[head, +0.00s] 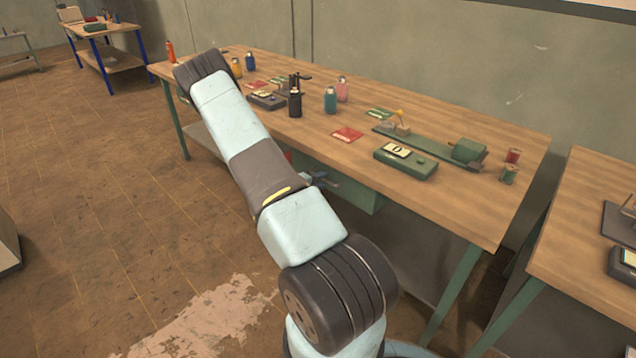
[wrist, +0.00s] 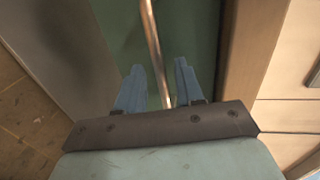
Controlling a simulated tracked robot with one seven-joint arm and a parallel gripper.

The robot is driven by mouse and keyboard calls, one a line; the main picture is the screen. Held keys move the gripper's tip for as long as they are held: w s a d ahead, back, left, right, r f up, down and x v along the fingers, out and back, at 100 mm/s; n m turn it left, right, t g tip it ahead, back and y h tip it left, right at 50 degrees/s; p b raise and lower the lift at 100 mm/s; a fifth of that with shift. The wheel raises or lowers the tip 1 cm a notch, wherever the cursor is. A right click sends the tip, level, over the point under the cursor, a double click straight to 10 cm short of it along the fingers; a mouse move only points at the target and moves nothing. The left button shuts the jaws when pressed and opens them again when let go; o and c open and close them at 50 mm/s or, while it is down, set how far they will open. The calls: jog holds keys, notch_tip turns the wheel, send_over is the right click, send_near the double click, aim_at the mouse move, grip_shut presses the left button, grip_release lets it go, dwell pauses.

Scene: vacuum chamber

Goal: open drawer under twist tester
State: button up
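The twist tester (head: 428,149), a long green bed with a green block at its right end, lies on the workbench. The green drawer (head: 360,196) hangs under the bench top, partly hidden behind my arm; it appears closed. In the wrist view the green drawer front (wrist: 195,30) fills the middle, with a thin metal bar handle (wrist: 152,35) across it. My gripper (wrist: 159,65) is open, its two blue fingers on either side of the handle, with a visible gap to each. In the head view my gripper (head: 322,180) is small and mostly hidden by my arm.
The wooden workbench (head: 440,205) carries a green box with a dial (head: 406,162), bottles, red and green cards and thread spools (head: 509,174). A second bench (head: 590,215) stands at the right.

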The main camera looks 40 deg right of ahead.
grip_shut()
dwell(0.3)
